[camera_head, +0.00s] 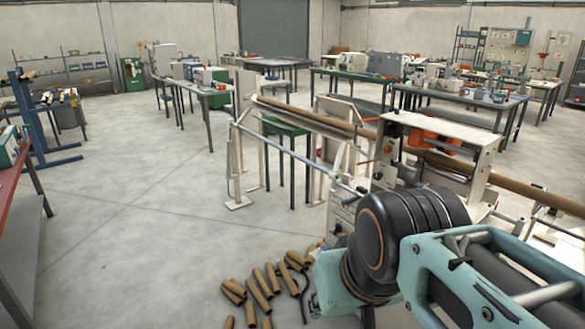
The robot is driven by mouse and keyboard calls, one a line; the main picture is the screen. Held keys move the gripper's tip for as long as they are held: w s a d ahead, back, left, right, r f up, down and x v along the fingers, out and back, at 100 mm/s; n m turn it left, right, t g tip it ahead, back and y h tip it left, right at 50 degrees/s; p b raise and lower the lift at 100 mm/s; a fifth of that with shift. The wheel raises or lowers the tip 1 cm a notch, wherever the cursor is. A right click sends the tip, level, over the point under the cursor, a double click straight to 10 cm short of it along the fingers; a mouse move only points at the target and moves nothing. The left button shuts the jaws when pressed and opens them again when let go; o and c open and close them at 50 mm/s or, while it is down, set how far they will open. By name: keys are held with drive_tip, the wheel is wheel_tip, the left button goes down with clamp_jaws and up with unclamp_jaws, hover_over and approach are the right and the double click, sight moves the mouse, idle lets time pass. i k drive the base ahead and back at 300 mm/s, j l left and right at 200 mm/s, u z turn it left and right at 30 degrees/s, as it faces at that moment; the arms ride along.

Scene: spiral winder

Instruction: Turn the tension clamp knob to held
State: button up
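The spiral winder is a white machine right of centre, with a white upright housing (480,170) and a long brown tube (310,115) running through it. An orange part (432,138) sits in the housing's opening, and small red spots show on its left post. A white lower panel (341,218) with small dark controls shows beside my arm. I cannot tell which of these is the tension clamp knob or how it is set. My arm, with a black joint and teal links, fills the lower right and hides part of the winder. My gripper is not in view.
Several loose brown tubes (262,285) lie on the floor left of my arm. A red-topped table (22,160) stands at the left edge. A green-topped table (350,75) and other workbenches stand behind. The concrete floor (130,215) at left centre is clear.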

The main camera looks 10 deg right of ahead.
sight(378, 176)
drive_tip(key=i, duration=0.5)
drive_tip(key=i+l+u, duration=0.1)
drive_tip(key=i, duration=0.4)
